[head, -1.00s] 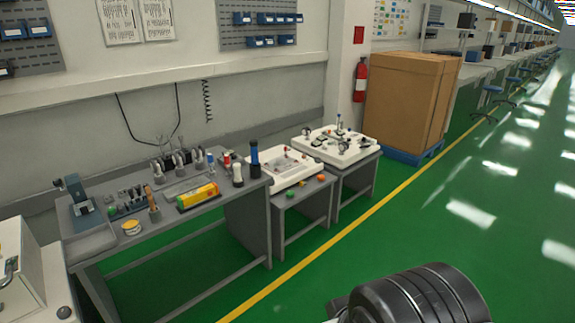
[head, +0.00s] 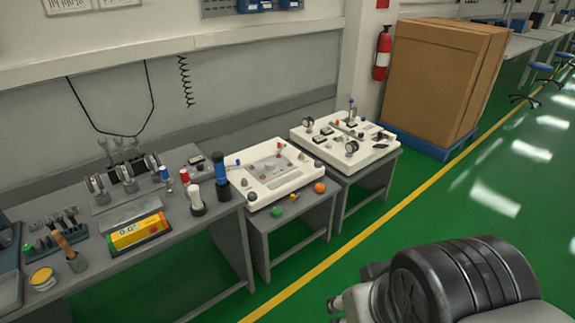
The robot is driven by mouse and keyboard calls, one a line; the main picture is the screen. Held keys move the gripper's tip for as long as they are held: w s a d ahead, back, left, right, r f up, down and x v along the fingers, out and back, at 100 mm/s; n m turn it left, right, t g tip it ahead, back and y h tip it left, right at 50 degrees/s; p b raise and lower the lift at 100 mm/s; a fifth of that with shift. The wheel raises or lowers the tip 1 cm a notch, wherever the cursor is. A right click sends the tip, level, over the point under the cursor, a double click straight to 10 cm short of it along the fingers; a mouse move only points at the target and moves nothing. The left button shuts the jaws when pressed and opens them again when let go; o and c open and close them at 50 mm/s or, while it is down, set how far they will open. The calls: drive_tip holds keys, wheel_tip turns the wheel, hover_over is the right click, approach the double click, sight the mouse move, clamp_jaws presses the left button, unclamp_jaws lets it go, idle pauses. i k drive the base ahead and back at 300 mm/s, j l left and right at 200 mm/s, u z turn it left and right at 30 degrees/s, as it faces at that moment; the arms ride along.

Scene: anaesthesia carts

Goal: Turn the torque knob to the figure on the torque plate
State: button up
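I cannot make out which part is the torque knob or the torque plate; no figure for it is readable at this distance. A white panel (head: 262,198) with small fittings lies on the middle bench. Another white panel (head: 385,156) with round dials and knob-like parts lies on the right bench. My gripper is not in view; only a dark ribbed part, seemingly of my arm, shows at the lower right.
The left bench (head: 215,222) also holds a blue and black upright tool (head: 221,176), a white one (head: 195,199) and a yellow tin (head: 41,277). A large cardboard box (head: 435,85) stands on a blue pallet. The green floor (head: 440,205) right of the yellow line is clear.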

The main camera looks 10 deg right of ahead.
sight(199, 167)
drive_tip(key=i+j+u, duration=0.1)
drive_tip(key=i+j, duration=0.15)
drive_tip(key=i, duration=0.2)
drive_tip(key=i+j+u, duration=0.1)
drive_tip(key=i+j, duration=0.15)
drive_tip(key=i, duration=0.15)
drive_tip(key=i+j+u, duration=0.1)
drive_tip(key=i, duration=0.35)
drive_tip(key=i+j+u, duration=0.1)
drive_tip(key=i+j, duration=0.2)
drive_tip(key=i, duration=0.15)
